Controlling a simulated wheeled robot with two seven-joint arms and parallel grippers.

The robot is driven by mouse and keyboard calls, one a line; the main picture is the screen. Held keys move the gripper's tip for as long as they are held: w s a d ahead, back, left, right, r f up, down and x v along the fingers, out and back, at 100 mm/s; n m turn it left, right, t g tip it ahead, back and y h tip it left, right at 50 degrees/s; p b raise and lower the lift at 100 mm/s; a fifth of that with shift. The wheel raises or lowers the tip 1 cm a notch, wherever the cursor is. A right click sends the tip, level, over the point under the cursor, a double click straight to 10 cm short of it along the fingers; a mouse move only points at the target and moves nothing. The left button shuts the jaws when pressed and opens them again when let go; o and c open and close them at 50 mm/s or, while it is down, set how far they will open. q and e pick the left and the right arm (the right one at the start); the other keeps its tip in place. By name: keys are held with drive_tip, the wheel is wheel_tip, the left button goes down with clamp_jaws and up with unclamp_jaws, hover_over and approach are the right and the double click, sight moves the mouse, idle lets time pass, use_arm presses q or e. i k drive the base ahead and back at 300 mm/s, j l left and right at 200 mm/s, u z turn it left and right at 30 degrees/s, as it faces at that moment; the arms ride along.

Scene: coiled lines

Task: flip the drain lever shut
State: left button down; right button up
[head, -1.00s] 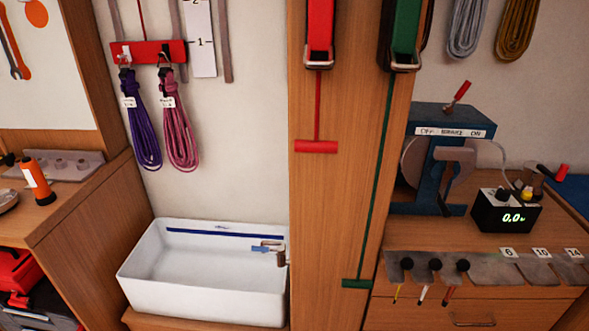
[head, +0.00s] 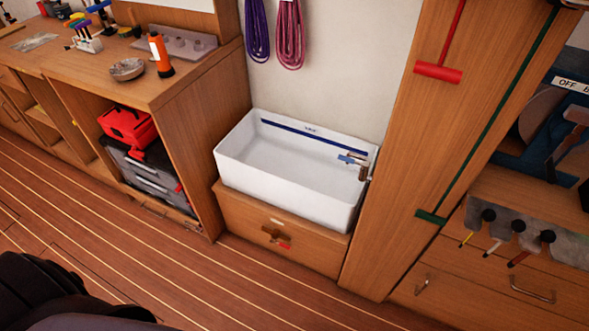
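A white sink (head: 285,190) stands on a low wooden cabinet (head: 232,214) between the workbench and a wooden column. On the cabinet front, below the sink, is a small brass-brown fitting (head: 271,231) with a red-tipped lever (head: 284,245); it looks like the drain lever, though its exact position is too small to tell. A tap (head: 362,171) with a blue handle (head: 347,159) is at the sink's right end. Neither of my grippers is in view. A dark part of my own body fills the lower left corner.
A wooden workbench (head: 205,75) is on the left, with a red toolbox (head: 128,126) in its open shelf. A wooden column (head: 385,220) stands right of the sink. The plank floor (head: 190,285) in front of the sink cabinet is clear.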

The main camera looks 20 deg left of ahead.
sight(271, 241)
drive_tip(key=u, duration=0.8)
